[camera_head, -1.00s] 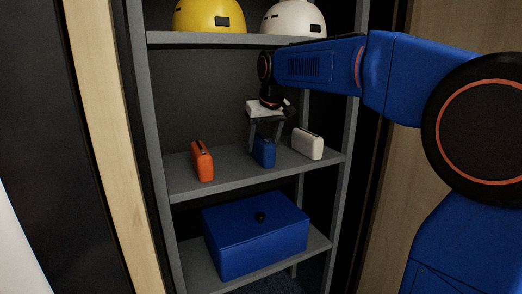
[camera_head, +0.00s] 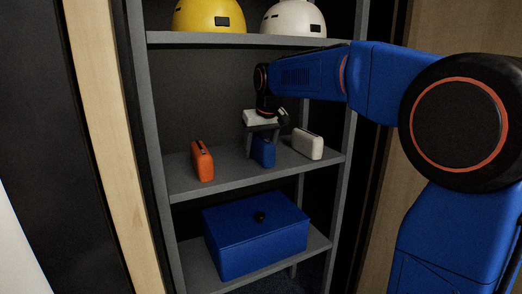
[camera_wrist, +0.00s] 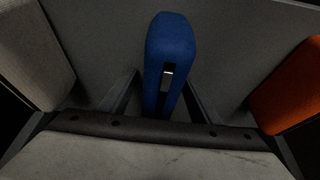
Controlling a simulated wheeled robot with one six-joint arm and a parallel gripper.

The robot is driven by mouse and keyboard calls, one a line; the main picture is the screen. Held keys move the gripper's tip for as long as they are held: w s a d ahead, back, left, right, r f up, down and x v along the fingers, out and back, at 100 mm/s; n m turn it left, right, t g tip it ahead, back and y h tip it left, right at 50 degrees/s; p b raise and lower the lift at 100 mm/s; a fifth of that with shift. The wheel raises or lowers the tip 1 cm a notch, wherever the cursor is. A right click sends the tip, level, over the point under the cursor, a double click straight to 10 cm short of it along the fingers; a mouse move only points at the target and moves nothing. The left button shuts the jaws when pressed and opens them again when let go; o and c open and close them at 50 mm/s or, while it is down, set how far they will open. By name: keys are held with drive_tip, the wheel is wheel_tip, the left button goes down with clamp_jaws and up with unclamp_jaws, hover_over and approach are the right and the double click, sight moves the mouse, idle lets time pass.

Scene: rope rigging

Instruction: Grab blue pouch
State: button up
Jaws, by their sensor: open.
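The blue pouch (camera_head: 263,153) stands upright on the middle shelf, between an orange pouch and a white pouch. My gripper (camera_head: 262,146) is over it, pointing down, with its fingers on either side of the pouch. In the wrist view the blue pouch (camera_wrist: 169,62) stands between the two open fingers (camera_wrist: 160,92), with a gap visible on each side. The pouch's lower end is hidden behind the gripper body in the wrist view.
The orange pouch (camera_head: 202,161) is left and the white pouch (camera_head: 307,144) close on the right, on the middle shelf (camera_head: 230,172). The upper shelf (camera_head: 250,40) carries a yellow helmet (camera_head: 208,14) and a white helmet (camera_head: 294,18). A blue box (camera_head: 256,236) sits below.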

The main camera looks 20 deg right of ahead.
drive_tip(key=shift+f, duration=0.1)
idle(0.3)
drive_tip(key=c, duration=1.3)
